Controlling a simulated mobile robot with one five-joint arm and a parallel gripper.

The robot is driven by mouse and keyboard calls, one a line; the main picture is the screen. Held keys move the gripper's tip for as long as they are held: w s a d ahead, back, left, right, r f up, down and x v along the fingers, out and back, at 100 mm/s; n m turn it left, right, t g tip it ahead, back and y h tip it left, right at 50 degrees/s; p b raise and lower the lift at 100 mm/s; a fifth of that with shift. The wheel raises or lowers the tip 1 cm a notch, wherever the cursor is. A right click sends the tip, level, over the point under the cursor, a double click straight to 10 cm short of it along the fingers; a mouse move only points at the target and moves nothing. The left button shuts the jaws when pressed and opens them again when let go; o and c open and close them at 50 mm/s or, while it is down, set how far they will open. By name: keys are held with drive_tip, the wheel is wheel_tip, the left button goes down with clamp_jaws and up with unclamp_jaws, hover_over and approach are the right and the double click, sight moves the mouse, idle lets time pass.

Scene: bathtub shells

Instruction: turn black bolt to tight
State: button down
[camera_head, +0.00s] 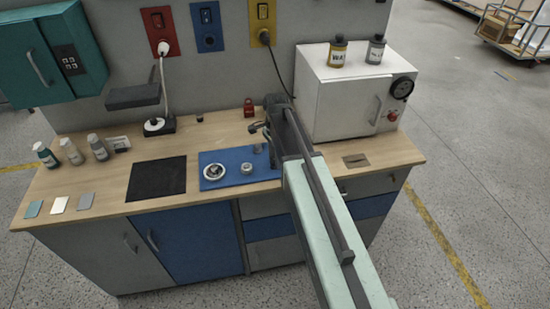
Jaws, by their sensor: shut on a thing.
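My gripper (262,130) is over the back right of the blue mat (211,157), at the end of my arm, which reaches in from the bottom right. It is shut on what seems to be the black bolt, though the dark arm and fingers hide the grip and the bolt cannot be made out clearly. A small dark grey piece (258,148) shows just below the gripper at the mat's right side. A round white-rimmed part (214,171) and a smaller light round part (246,168) sit on the mat, left of the gripper and apart from it.
A white cabinet (338,106) stands close right of my arm, with two bottles on top. A black pad (157,178) lies left of the mat. Bottles stand at the far left; the wooden worktop (215,129) is partly clear.

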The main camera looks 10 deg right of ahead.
drive_tip(key=m, duration=0.6)
drive_tip(key=shift+m, duration=0.3)
idle(0.4)
drive_tip(key=c, duration=1)
unclamp_jaws()
drive_tip(key=shift+r, duration=0.1)
wheel_tip(320, 180, up, 8)
drive_tip(key=p, duration=0.8)
drive_tip(key=shift+f, duration=0.2)
